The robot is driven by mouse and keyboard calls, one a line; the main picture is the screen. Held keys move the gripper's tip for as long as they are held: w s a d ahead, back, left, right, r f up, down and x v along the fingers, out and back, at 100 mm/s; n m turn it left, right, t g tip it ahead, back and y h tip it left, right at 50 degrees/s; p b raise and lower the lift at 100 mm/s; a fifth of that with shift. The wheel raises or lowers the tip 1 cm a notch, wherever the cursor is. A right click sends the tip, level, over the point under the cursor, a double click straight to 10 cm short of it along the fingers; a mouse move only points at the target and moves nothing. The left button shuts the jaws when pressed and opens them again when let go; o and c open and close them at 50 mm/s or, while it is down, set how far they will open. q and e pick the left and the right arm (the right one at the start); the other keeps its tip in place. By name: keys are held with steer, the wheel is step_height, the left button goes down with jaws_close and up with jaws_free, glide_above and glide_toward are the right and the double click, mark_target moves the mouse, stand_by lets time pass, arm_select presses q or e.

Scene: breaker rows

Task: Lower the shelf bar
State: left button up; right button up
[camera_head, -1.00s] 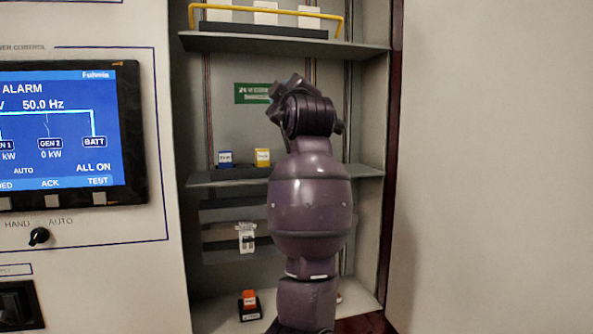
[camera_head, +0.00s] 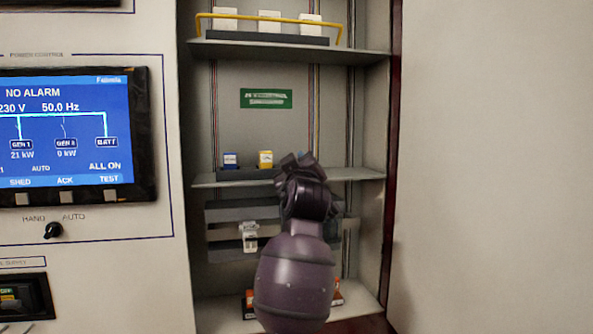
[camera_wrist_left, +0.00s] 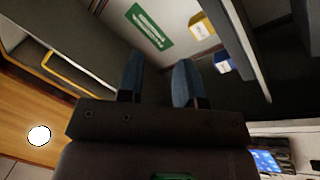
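The yellow bar (camera_head: 268,17) runs across the front of the top shelf (camera_head: 285,50), in front of several white blocks. It also shows at the left of the left wrist view (camera_wrist_left: 75,76). My left gripper (camera_head: 294,162) is at the middle shelf's front, well below the bar and apart from it; its own arm mostly hides it in the head view. In the left wrist view its two blue-grey fingers (camera_wrist_left: 158,72) are apart with nothing between them. My right gripper is in neither view.
Blue (camera_head: 230,160) and yellow (camera_head: 265,159) breakers stand on the middle shelf (camera_head: 350,174). A green sign (camera_head: 266,98) is on the back wall. A white breaker (camera_head: 250,236) sits lower down. A panel with a screen (camera_head: 65,130) stands left; the cabinet's side wall bounds the right.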

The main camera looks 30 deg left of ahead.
arm_select(q)
steer(key=shift+f, duration=0.3)
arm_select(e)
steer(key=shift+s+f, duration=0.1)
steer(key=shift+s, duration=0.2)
